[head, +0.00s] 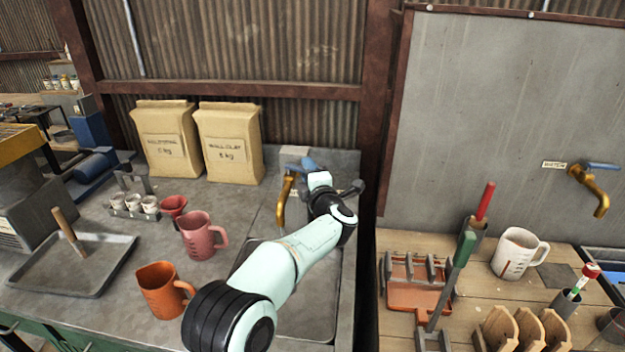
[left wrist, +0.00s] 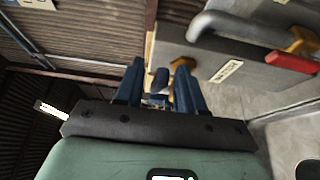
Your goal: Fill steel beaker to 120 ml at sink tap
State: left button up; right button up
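The sink tap (head: 285,194) is brass, on the wall behind the grey sink basin (head: 312,312). My left arm reaches across the basin, and my left gripper (head: 310,164) is at the tap's top. In the left wrist view the two blue fingers (left wrist: 161,88) stand apart, with a small blue piece, seemingly the tap handle (left wrist: 160,79), between them and gaps at its sides. Brass (left wrist: 181,63) shows just beyond. I cannot make out a steel beaker; my arm covers part of the basin. No water stream is visible. My right gripper is not in view.
On the counter stand an orange jug (head: 163,290), a pink jug (head: 199,237), a red cup (head: 173,206), a rack of small cups (head: 133,206) and a tray (head: 72,265). Two paper sacks (head: 229,143) stand behind. A red-handled valve (left wrist: 290,62) shows in the left wrist view.

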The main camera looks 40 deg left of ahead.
pick_arm(q)
jog(key=b+v, duration=0.2)
jog(key=v, duration=1.1)
jog(key=shift+s+d, duration=0.1)
